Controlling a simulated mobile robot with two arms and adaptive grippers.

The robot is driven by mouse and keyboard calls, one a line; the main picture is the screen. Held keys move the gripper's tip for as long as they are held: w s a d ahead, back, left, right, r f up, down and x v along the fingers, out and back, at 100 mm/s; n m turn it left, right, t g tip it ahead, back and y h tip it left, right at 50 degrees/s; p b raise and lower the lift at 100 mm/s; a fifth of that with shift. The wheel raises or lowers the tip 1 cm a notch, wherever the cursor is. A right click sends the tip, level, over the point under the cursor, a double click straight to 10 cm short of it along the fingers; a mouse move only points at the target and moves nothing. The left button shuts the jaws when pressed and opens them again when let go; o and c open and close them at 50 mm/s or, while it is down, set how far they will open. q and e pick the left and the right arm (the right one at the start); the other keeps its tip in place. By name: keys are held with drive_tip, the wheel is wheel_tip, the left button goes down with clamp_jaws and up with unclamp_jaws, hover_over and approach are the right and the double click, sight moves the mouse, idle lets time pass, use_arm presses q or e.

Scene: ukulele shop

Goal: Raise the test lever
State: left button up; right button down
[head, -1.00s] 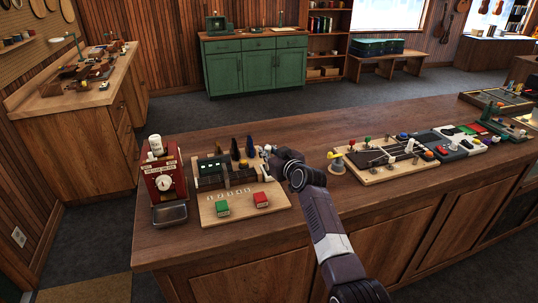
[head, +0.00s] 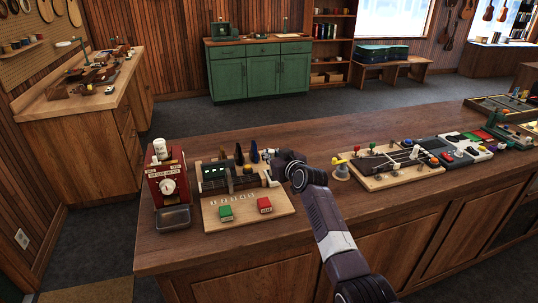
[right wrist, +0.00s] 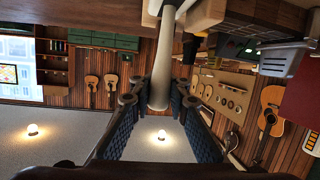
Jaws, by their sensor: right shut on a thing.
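The test lever is a pale, round-ended rod at the right edge of a wooden test board (head: 245,212) on the counter. In the right wrist view the lever (right wrist: 160,85) runs between my two dark fingers. My right gripper (head: 270,160) is shut on the lever, and it also shows in the right wrist view (right wrist: 158,103). The gripper hides much of the lever in the head view. The board carries a dark unit with a small display (head: 213,173), a green button (head: 226,212) and a red button (head: 264,205). My left gripper is not in view.
A red box with a dial (head: 167,183) and a metal tray stands left of the board. A yellow-topped post (head: 340,168) and a board with strings (head: 395,165) lie to the right. Dark upright pegs (head: 254,152) stand behind the unit. The counter's front strip is clear.

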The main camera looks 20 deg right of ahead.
drive_tip(key=shift+w+d+r, duration=0.1)
drive_tip(key=shift+d+r, duration=0.1)
drive_tip(key=shift+r, duration=0.1)
drive_tip(key=c, duration=2)
unclamp_jaws()
drive_tip(key=shift+o, duration=0.9)
drive_tip(key=shift+d+f, duration=0.1)
drive_tip(key=shift+f, duration=0.1)
drive_tip(key=v, duration=1.2)
drive_tip(key=shift+c, duration=0.6)
